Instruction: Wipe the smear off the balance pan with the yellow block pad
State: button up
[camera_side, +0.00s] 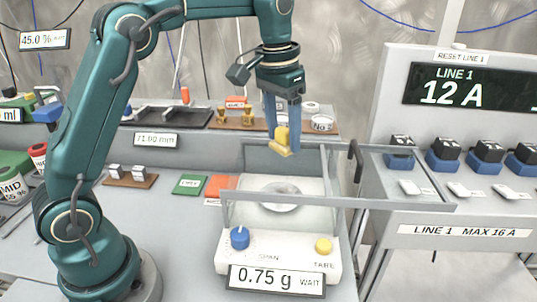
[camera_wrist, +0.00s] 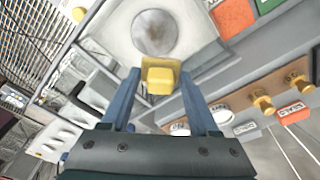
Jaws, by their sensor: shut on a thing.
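My gripper (camera_side: 283,125) is shut on the yellow block pad (camera_side: 281,146) and holds it in the air above the back part of the balance (camera_side: 228,254). In the wrist view the pad (camera_wrist: 161,76) sits between the two blue fingers of my gripper (camera_wrist: 160,88). The round balance pan (camera_side: 281,197) lies inside the glass-walled weighing chamber, below and in front of the pad. In the wrist view the pan (camera_wrist: 155,33) shows a greyish-brown smear over its middle. The pad is apart from the pan. The balance display (camera_side: 276,280) reads 0.75 g.
The chamber's clear walls and grey rim (camera_side: 330,202) surround the pan, and a sliding panel or frame (camera_side: 410,178) sticks out to the right. Green (camera_side: 189,184) and orange (camera_side: 219,187) cards lie left of the balance. A shelf with brass weights (camera_side: 248,117) stands behind.

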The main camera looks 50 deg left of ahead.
send_over(283, 188)
jog(key=shift+s+f, duration=0.2)
jog(key=shift+f, duration=4)
jog(key=shift+s+d+f, duration=0.3)
jog(key=shift+f, duration=0.3)
jog(key=shift+c, duration=0.7)
jog(key=shift+s+d, duration=1.05)
jog(key=shift+d, duration=0.05)
jog(key=shift+w+a, duration=1.3)
jog(key=shift+a, duration=0.05)
jog(key=shift+w+a+r, duration=0.1)
jog(key=shift+w+a, duration=0.05)
jog(key=shift+r, duration=3.95)
jog(key=shift+f, duration=0.15)
